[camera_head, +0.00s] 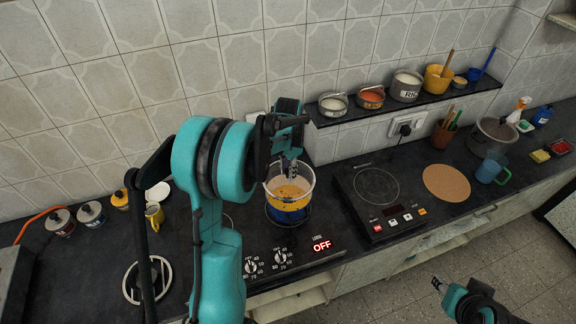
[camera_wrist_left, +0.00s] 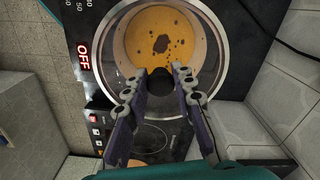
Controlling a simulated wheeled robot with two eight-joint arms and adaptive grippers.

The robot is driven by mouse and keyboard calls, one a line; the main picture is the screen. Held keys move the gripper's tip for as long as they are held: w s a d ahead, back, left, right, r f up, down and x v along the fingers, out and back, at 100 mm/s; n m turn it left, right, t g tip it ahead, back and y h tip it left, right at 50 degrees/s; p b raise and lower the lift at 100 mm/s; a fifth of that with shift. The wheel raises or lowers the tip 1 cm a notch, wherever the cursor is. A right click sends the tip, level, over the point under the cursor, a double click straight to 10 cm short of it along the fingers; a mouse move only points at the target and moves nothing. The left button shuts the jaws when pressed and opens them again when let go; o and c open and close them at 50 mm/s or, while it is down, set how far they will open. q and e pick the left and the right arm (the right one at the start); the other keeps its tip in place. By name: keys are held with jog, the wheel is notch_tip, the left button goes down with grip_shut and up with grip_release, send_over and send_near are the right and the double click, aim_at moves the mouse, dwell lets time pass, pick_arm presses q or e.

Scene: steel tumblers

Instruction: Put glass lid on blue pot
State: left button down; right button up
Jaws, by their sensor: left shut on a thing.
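The blue pot (camera_head: 288,212) stands on the dark stove unit and holds orange-yellow food with dark bits, also visible in the left wrist view (camera_wrist_left: 150,20). My left gripper (camera_head: 290,172) is directly above the pot. In the left wrist view the gripper (camera_wrist_left: 160,80) is shut on the dark knob of the glass lid (camera_wrist_left: 229,65). The clear lid lies over the pot opening, with the food showing through it. I cannot tell whether its rim touches the pot all round. My right gripper (camera_head: 438,284) is low at the right, away from the pot, its jaws too small to judge.
An induction plate (camera_head: 377,186) and a round cork mat (camera_head: 446,183) are right of the pot. A shelf (camera_head: 335,117) with several pots is behind. A yellow mug (camera_head: 154,217) and jars stand left. A grey pot (camera_head: 492,137) and blue mug (camera_head: 490,170) are far right.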

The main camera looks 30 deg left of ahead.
pick_arm(q)
jog(key=shift+s, duration=0.1)
jog(key=shift+f+b, duration=2.25)
jog(key=shift+f, duration=0.45)
jog(key=shift+f+b, duration=0.75)
jog(key=shift+b, duration=0.05)
